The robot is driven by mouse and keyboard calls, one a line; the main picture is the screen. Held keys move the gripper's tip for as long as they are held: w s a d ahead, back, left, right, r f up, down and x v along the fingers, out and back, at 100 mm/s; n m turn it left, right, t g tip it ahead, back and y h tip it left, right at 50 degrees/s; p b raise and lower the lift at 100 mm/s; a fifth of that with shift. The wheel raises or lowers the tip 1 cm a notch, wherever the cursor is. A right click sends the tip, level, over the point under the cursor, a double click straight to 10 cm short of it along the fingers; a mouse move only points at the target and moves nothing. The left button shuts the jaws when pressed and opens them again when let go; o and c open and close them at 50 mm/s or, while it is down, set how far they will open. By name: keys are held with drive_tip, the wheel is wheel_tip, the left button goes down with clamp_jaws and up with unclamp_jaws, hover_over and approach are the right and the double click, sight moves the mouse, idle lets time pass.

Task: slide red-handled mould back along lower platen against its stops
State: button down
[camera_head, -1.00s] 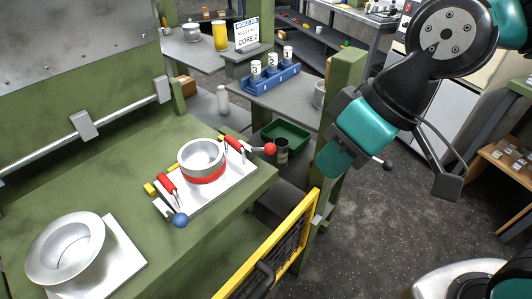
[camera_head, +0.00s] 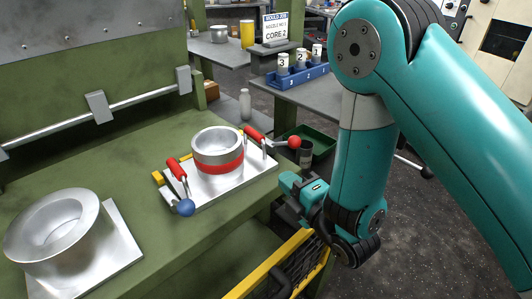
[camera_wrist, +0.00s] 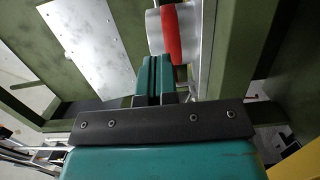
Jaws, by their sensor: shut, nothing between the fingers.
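The red-handled mould (camera_head: 218,155) is a silver ring with a red band, upright on a pale plate with two red handles, one ending in a red ball and one in a blue ball. It sits on the green lower platen (camera_head: 120,160). A yellow block (camera_head: 158,178), perhaps a stop, shows at the plate's left edge. My gripper (camera_head: 291,185) is shut and empty, just right of the plate's right end; I cannot tell whether it touches. In the wrist view its shut fingers (camera_wrist: 154,72) point toward the mould's red band (camera_wrist: 171,34).
A second silver mould (camera_head: 62,230) stands on a plate at the platen's front left. A horizontal rail (camera_head: 130,105) runs behind. A yellow-framed guard (camera_head: 275,265) is at the platen's front right. A green bin (camera_head: 318,145) and a blue rack (camera_head: 297,75) lie beyond.

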drive_tip(key=p+x, duration=0.1)
drive_tip(key=x, duration=0.2)
drive_tip(key=p+x, duration=0.1)
drive_tip(key=x, duration=0.3)
drive_tip(key=p+x, duration=0.1)
drive_tip(key=x, duration=0.2)
drive_tip(key=shift+w+r, duration=0.25)
drive_tip(key=shift+w+d+p, duration=0.25)
drive_tip(key=shift+w+p, duration=0.5)
drive_tip(key=shift+p, duration=0.35)
drive_tip(key=shift+w+d+f+p, duration=0.15)
drive_tip(key=shift+w+d+p, duration=0.1)
drive_tip(key=shift+w+p, duration=0.7)
drive_tip(key=shift+s, duration=0.15)
